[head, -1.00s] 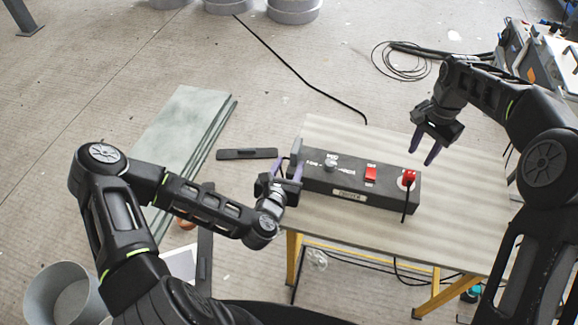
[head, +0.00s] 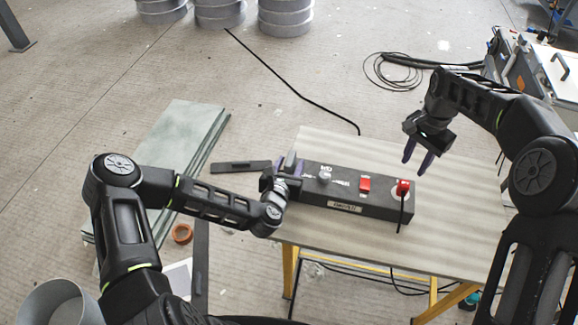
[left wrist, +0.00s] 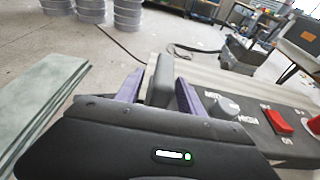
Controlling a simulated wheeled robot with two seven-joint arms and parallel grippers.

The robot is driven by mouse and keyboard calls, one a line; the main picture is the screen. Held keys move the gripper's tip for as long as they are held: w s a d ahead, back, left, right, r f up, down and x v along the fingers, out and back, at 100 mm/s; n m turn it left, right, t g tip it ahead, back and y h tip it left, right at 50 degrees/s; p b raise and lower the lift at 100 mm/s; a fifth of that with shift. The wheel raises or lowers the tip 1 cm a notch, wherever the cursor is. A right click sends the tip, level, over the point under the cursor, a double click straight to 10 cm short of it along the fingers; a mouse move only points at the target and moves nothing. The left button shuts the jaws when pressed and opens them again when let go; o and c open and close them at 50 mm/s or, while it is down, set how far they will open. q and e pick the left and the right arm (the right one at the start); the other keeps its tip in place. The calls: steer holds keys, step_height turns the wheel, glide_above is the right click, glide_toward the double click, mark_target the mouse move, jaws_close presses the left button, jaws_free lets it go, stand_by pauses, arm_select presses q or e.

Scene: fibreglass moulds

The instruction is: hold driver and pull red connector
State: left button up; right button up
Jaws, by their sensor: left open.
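The driver (head: 325,200) is a long black box on the table, with a silver knob, a red switch (head: 364,184) and a label on its front. The red connector (head: 403,186) is plugged in at its right end, with a black cable hanging from it. My left gripper (head: 289,166) is at the driver's left end, open. In the left wrist view its purple fingers (left wrist: 160,92) stand on either side of a dark upright block (left wrist: 160,80) at that end; contact cannot be told. My right gripper (head: 416,165) is open and empty, above and just behind the red connector.
The pale table (head: 450,215) has free room behind and right of the driver. A flat dark bar (head: 240,167) and greenish boards (head: 170,145) lie left of it. A black cable runs over the floor behind, and an orange roll (head: 182,234) lies on the floor.

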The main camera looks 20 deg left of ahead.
mark_target(403, 188)
arm_select(q)
steer(key=shift+c, duration=0.2)
jaws_close()
stand_by(0.5)
stand_by(0.6)
arm_select(e)
steer(key=o, duration=0.3)
steer(key=shift+s+f, duration=0.1)
steer(key=shift+f, duration=0.3)
steer(key=n, duration=0.2)
steer(key=f+n, duration=0.1)
steer(key=shift+f+n, duration=0.1)
steer(key=shift+n, duration=0.3)
steer(key=n, duration=0.3)
steer(key=shift+f+n, duration=0.15)
steer(key=shift+n, duration=0.15)
